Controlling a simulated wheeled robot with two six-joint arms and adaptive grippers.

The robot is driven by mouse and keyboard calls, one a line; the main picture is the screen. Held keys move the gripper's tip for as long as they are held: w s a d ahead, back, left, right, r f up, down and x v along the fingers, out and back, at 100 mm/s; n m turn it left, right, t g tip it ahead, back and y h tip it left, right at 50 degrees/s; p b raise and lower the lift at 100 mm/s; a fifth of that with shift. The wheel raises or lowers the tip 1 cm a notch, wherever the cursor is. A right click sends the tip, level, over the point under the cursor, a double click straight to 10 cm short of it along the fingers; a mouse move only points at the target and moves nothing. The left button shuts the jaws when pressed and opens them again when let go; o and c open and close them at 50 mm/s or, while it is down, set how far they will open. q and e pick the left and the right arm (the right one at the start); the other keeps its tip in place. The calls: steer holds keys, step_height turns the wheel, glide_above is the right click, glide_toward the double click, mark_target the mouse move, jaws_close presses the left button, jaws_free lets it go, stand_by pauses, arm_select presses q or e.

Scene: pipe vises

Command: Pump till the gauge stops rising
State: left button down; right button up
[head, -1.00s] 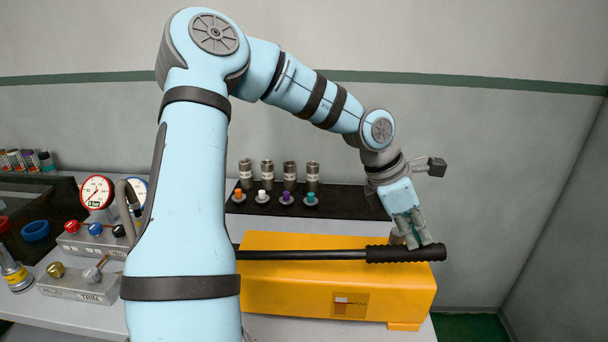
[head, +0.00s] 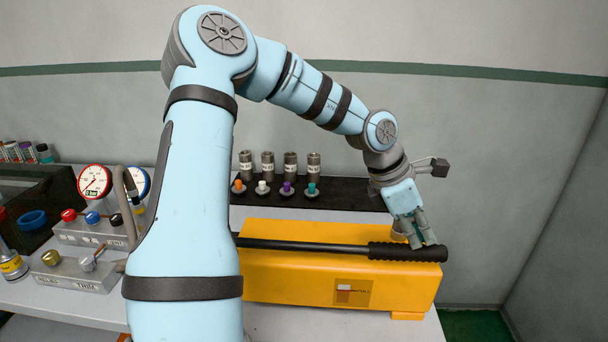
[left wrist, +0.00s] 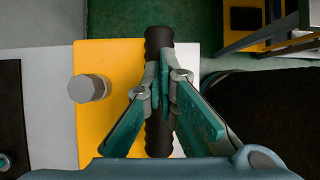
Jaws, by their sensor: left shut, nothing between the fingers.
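The yellow pump (head: 300,275) sits on the bench. Its long black lever (head: 300,245) lies nearly level across the pump, with a thick black grip (head: 400,252) at the right end. My left gripper (head: 428,243) is shut and empty, with its fingertips at the top of the grip; the grip also shows below the fingers (left wrist: 166,88) in the left wrist view (left wrist: 158,45). A red-rimmed gauge (head: 95,181) stands at the left, its needle too small to read exactly. A blue-rimmed gauge (head: 143,181) is partly hidden by my arm. My right gripper is out of view.
Several grey cylinders and coloured plugs stand on a black mat (head: 350,199) behind the pump. Blocks with coloured knobs (head: 78,272) and a grey hose (head: 129,205) are at the left. The bench ends just right of the pump.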

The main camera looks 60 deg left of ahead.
arm_select(q)
steer(key=r+p, duration=0.4)
steer(key=r, duration=0.1)
steer(key=shift+s+a+r, duration=0.1)
steer(key=shift+a+r, duration=0.15)
steer(key=shift+a, duration=0.05)
steer(key=shift+s, duration=0.2)
step_height(320, 180, up, 9)
steer(key=s+a+p, duration=0.1)
steer(key=s+p, duration=0.1)
steer(key=p, duration=0.3)
steer(key=shift+p, duration=0.3)
steer(key=shift+w+a, duration=0.1)
steer(key=shift+w, duration=0.05)
